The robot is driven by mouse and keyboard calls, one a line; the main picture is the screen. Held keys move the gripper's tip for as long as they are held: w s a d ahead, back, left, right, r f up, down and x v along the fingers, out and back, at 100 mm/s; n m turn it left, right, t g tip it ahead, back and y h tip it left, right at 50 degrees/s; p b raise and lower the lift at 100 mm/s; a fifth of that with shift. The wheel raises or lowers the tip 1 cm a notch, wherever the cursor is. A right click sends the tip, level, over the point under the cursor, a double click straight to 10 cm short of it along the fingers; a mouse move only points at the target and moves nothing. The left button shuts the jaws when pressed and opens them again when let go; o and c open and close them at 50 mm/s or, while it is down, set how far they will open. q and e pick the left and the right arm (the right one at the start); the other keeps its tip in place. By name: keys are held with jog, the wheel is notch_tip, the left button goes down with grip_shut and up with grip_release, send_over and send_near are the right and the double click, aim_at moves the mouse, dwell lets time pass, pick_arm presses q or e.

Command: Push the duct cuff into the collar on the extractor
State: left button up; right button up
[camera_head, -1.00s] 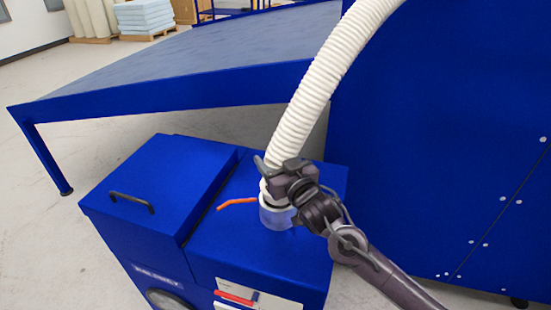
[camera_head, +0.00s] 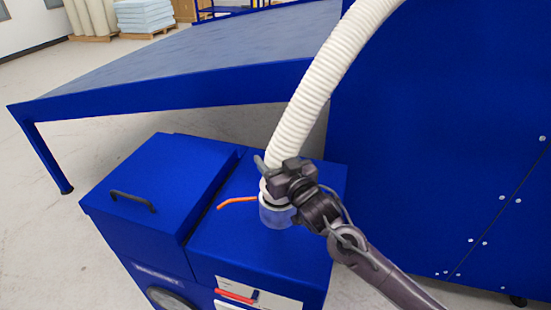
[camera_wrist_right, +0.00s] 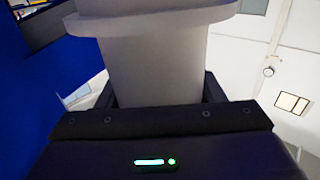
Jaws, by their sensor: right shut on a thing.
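The white ribbed duct (camera_head: 318,85) comes down from the top right to the top of the blue extractor (camera_head: 225,245). Its pale cuff (camera_head: 265,188) is at the lower end, mostly hidden by my right gripper (camera_head: 272,176). The pale, partly clear collar (camera_head: 276,219) stands on the extractor, directly below the cuff. The two look lined up, but the gripper hides how deep the cuff sits. In the right wrist view the cuff (camera_wrist_right: 152,70) fills the space between the fingers, with a wider rim above. My right gripper is shut on it. My left gripper is not in view.
An orange lever (camera_head: 237,202) sticks out left of the collar. A black handle (camera_head: 132,200) is on the extractor's left lid. A large blue panel (camera_head: 440,130) stands to the right, and a blue-framed table (camera_head: 190,65) lies behind. Open floor shows at left.

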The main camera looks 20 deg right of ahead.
jog(key=shift+f+b, duration=0.65)
jog(key=shift+f, duration=0.9)
jog(key=shift+p, duration=0.3)
dwell(0.4)
jog(key=shift+f, duration=0.3)
dwell(0.5)
jog(key=o, duration=1.2)
